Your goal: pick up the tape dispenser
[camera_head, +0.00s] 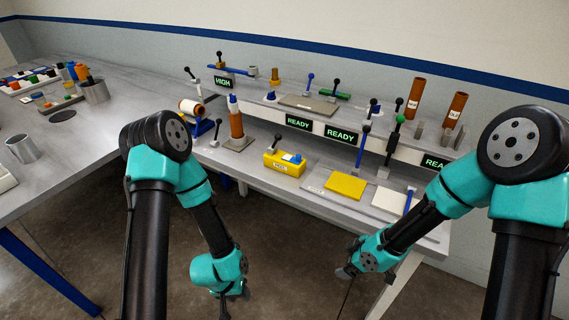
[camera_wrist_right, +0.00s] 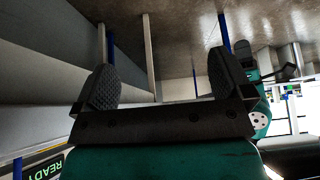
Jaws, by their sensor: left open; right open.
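The tape dispenser (camera_head: 200,128) appears to be the blue stand with a white and orange roll, on the bench behind my left arm in the head view. Part of it is close to the arm's outline. My left gripper (camera_head: 240,292) hangs low in front of the bench, over the floor, well apart from the dispenser. My right gripper (camera_head: 346,271) is also low, in front of the bench's front edge, far to the right of the dispenser. In the right wrist view its two dark ridged fingers (camera_wrist_right: 163,82) are spread with nothing between them.
A yellow box (camera_head: 284,166) and an orange cylinder on a stand (camera_head: 236,125) are right of the dispenser. A yellow pad (camera_head: 345,186) and a white pad (camera_head: 388,201) lie farther right. READY signs (camera_head: 340,134) line a raised shelf. A metal cup (camera_head: 22,148) stands left.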

